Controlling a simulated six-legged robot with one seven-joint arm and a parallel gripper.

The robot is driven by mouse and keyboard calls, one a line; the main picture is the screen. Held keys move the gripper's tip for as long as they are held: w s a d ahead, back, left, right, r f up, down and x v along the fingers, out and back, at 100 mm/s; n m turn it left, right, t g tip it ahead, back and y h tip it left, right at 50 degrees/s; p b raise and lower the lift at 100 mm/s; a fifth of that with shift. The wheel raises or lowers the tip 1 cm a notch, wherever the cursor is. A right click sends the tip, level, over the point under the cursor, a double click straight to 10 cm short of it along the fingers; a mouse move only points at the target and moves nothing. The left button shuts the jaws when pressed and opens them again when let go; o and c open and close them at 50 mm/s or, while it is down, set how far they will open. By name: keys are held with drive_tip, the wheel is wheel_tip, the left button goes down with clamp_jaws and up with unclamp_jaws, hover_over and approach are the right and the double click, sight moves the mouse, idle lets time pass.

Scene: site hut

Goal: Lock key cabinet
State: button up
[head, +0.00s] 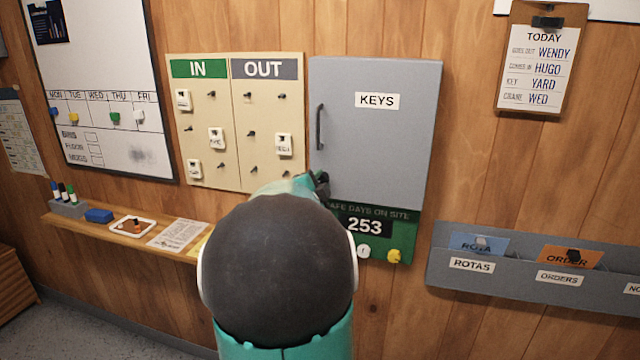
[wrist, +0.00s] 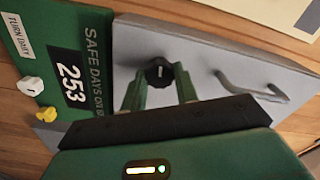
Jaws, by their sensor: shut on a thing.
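The grey key cabinet (head: 380,140), labelled KEYS, hangs on the wooden wall in the head view. Its door looks closed, with a dark bar handle (head: 319,127) on the left side. In the wrist view the cabinet door (wrist: 205,58) is tilted, and the handle (wrist: 250,92) shows right of my gripper (wrist: 160,78). The round black lock knob (wrist: 159,72) with a pale mark is between my two green fingertips, and my gripper is shut on it. In the head view my arm covers most of my gripper (head: 318,184) at the cabinet's lower left corner.
A green SAFE DAYS sign (head: 372,228) hangs just below the cabinet, with white and yellow knobs. The IN/OUT board (head: 240,120) hangs close on the left. A wooden shelf (head: 130,235) with pens is lower left. A grey rack (head: 520,275) is at lower right.

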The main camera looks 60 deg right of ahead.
drive_tip(key=shift+m, duration=1.1)
drive_tip(key=o, duration=1)
drive_tip(key=a, duration=0.4)
drive_tip(key=s+a, duration=0.1)
drive_tip(key=a, duration=0.4)
drive_tip(key=s+a, duration=0.1)
drive_tip(key=a, duration=0.3)
drive_tip(key=shift+a, duration=0.35)
